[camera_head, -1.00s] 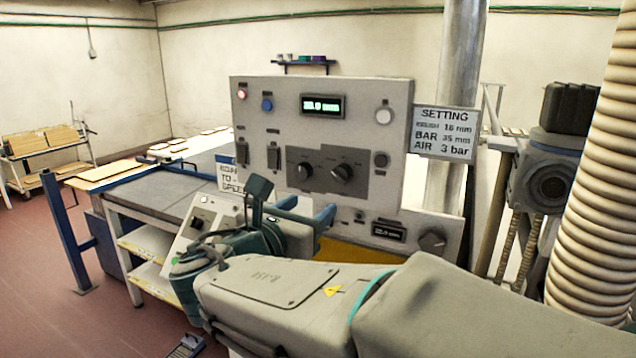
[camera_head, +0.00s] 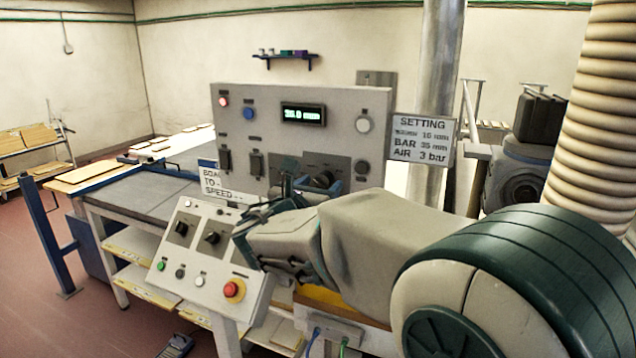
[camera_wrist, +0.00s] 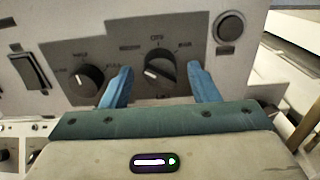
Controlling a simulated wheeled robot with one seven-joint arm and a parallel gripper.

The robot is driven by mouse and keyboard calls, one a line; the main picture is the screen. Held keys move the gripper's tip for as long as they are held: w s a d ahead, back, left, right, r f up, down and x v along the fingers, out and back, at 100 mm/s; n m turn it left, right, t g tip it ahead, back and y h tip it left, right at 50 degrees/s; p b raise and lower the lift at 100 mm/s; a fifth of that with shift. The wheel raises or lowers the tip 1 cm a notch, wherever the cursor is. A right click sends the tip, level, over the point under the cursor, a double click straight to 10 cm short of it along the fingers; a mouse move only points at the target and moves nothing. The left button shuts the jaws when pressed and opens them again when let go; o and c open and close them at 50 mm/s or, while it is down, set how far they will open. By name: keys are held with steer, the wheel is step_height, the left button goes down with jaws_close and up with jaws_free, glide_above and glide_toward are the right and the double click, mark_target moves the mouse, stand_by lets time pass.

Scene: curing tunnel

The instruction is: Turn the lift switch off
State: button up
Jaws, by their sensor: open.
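On the grey sub-panel of the upright control panel are two black rotary knobs. The right knob (camera_wrist: 160,68) also shows in the head view (camera_head: 324,179), partly behind my gripper. Its white pointer mark is turned to the left, and small labels surround it. The left knob (camera_wrist: 85,80) has its pointer to the left too. I cannot read which knob is labelled lift. My gripper (camera_wrist: 160,72) is open and empty, its blue fingers to either side of the right knob; contact cannot be told. In the head view my gripper (camera_head: 308,186) is right before the panel.
Rocker switches (camera_head: 256,163) sit left of the knobs, and a round button (camera_wrist: 229,27) sits at upper right. A sloped console (camera_head: 207,245) with knobs and a red emergency button (camera_head: 234,290) stands below my arm. A setting sign (camera_head: 423,139) hangs right.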

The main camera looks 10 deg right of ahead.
steer(key=c, duration=1)
steer(key=shift+f+m+b, duration=0.2)
steer(key=shift+m+b, duration=0.2)
steer(key=shift+b, duration=0.4)
steer(key=shift+f+m+b, duration=0.1)
steer(key=shift+m+b, duration=0.4)
steer(key=shift+b, duration=0.7)
steer(key=m+b, duration=0.3)
steer(key=b, duration=0.2)
steer(key=shift+f+m+b, duration=0.1)
steer(key=shift+m+b, duration=0.2)
steer(key=shift+b, duration=0.1)
steer(key=m+b, duration=0.3)
steer(key=b, duration=0.2)
steer(key=shift+m, duration=0.4)
steer(key=shift+r+m+b, duration=0.35)
steer(key=shift+m+b, duration=0.45)
steer(key=shift+b, duration=0.3)
